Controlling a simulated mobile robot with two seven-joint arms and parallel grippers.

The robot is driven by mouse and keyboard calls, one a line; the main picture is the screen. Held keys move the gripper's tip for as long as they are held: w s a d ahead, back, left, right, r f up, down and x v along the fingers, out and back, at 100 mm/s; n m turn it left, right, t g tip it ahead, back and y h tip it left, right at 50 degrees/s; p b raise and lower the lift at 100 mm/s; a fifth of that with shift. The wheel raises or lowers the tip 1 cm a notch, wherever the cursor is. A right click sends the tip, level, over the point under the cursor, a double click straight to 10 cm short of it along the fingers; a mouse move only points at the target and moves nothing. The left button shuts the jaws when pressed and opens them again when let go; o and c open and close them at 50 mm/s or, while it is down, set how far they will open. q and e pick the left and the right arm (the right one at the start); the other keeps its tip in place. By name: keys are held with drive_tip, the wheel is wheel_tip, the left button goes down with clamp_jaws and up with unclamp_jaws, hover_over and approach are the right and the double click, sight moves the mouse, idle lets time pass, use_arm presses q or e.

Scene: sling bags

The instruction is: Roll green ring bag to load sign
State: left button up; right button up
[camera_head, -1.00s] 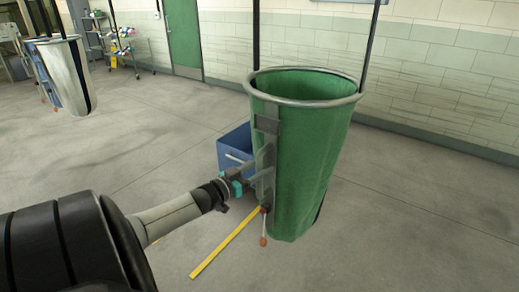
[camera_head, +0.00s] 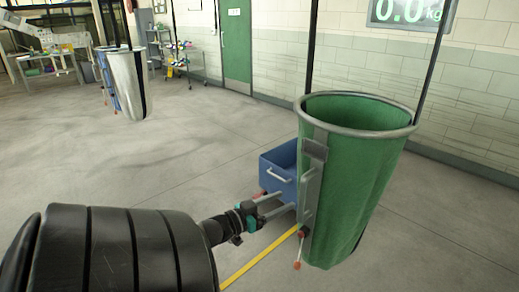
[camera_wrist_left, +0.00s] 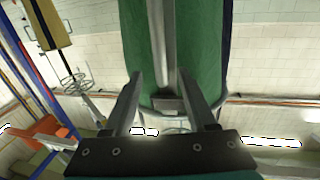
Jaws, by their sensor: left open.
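The green ring bag (camera_head: 362,170) hangs upright from dark straps, its round metal rim (camera_head: 358,113) at the top. A grey upright handle bar (camera_head: 309,190) runs down its left side. My left gripper (camera_head: 288,202) is open just left of this bar, its fingers pointing at it. In the left wrist view the bar (camera_wrist_left: 159,45) stands in line with the gap between the open fingers (camera_wrist_left: 165,88), beyond their tips. A wall display (camera_head: 411,12) reading 0.0 kg is at the top right, cut off by the frame. My right gripper is out of view.
A blue cart (camera_head: 279,168) stands behind the green bag, and a yellow strip (camera_head: 262,257) lies on the floor below. White and blue bags (camera_head: 125,85) hang at the back left. Shelves stand near the green door (camera_head: 235,42). The floor at left is open.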

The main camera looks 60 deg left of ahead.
use_arm(q)
drive_tip(key=s, duration=0.6)
drive_tip(key=shift+s+d+p, duration=0.15)
drive_tip(key=shift+s+p, duration=0.15)
drive_tip(key=shift+s, duration=0.05)
idle(0.9)
drive_tip(key=s+d+f+g+y+b, duration=0.1)
drive_tip(key=s+d+f+g+b, duration=0.2)
drive_tip(key=f, duration=0.8)
drive_tip(key=s+d+f+n+g+b, duration=0.1)
drive_tip(key=s+d+f+g, duration=0.3)
drive_tip(key=f, duration=0.8)
drive_tip(key=s+d+f+g+y+b, duration=0.15)
drive_tip(key=s+f, duration=0.35)
drive_tip(key=f, duration=0.6)
drive_tip(key=s+d+f+m+g+h+b, duration=0.1)
drive_tip(key=s+d+f+m+g+b, duration=0.1)
drive_tip(key=s+d+f, duration=0.5)
drive_tip(key=s+d+f+m+g+h+b, duration=0.2)
drive_tip(key=s+d+f+g+b, duration=0.2)
drive_tip(key=d+f, duration=0.9)
drive_tip(key=s+d+g, duration=0.2)
drive_tip(key=s, duration=0.1)
drive_tip(key=shift+s+d, duration=0.3)
drive_tip(key=shift+d, duration=0.1)
drive_tip(key=shift+r+g, duration=0.1)
drive_tip(key=shift+g, duration=0.15)
drive_tip(key=shift+c, duration=0.6)
